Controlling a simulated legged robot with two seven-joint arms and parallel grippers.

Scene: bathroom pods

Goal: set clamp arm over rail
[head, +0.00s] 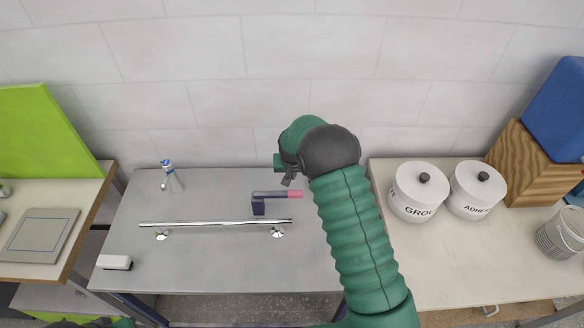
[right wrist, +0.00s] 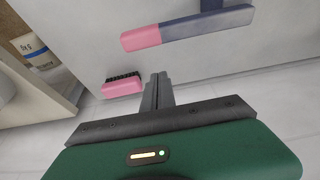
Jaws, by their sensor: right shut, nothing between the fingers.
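The clamp stands at the middle of the grey table, just behind the rail. It has a dark blue block (head: 258,207) and a flat blue arm (head: 270,194) with a pink end, pointing right. In the right wrist view the clamp arm (right wrist: 200,28) crosses the top, pink end to the left. The chrome rail (head: 200,223) lies left to right on two round feet. I cannot tell whether the arm overlaps the rail. My right gripper (head: 288,180) is shut and empty, behind and above the pink end; its fingers (right wrist: 157,90) also show in the wrist view, apart from the clamp.
A spray bottle (head: 172,177) stands at the back left of the table (head: 215,265); a white block (head: 115,262) lies front left. A pink brush (right wrist: 122,86) shows in the wrist view. White canisters (head: 413,200) stand right. The table's front middle is clear.

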